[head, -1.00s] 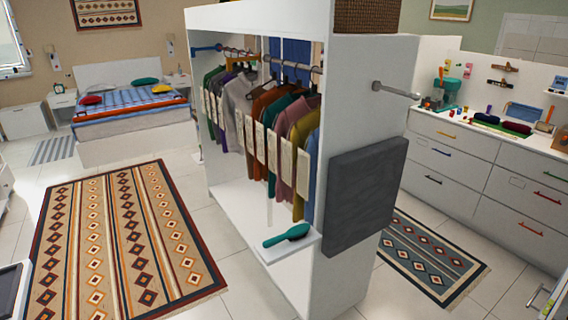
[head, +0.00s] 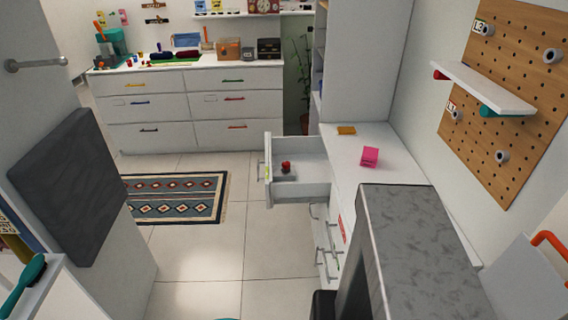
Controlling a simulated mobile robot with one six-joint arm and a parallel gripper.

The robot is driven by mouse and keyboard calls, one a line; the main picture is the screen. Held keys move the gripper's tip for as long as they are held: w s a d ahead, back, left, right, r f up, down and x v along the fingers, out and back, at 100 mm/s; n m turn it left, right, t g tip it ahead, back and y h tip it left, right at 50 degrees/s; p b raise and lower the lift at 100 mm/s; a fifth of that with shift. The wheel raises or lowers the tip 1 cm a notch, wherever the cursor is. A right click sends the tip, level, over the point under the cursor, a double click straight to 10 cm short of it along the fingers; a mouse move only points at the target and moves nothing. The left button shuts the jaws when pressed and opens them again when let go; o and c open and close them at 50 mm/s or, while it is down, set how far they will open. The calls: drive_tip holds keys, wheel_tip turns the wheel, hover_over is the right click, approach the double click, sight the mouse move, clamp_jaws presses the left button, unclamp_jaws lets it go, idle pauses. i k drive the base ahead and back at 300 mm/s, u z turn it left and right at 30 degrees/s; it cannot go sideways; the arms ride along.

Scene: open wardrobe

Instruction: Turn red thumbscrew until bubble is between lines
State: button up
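A small red knob-like part (head: 440,75) sits at the left end of a white shelf (head: 484,88) on the pegboard at the right. The shelf slopes down to the right, with a teal cylinder (head: 497,112) under it. Another small red piece (head: 286,166) stands in the open drawer (head: 300,188), near a yellow-green strip (head: 267,172) on the drawer front. I cannot tell which red part is the thumbscrew. No bubble or lines can be made out at this size. My gripper is not in view.
A grey stone-like block (head: 412,225) stands at the front right. The drawer juts out over the floor. Tiled floor (head: 205,262) is clear between the wardrobe (head: 110,240) and the counter.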

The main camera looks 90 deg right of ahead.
sight(286, 164)
drive_tip(key=u, duration=0.05)
drive_tip(key=i, duration=0.2)
drive_tip(key=z, duration=4.95)
drive_tip(key=i, duration=0.1)
drive_tip(key=u, duration=3.3)
drive_tip(key=i, duration=1.65)
drive_tip(key=z, duration=0.05)
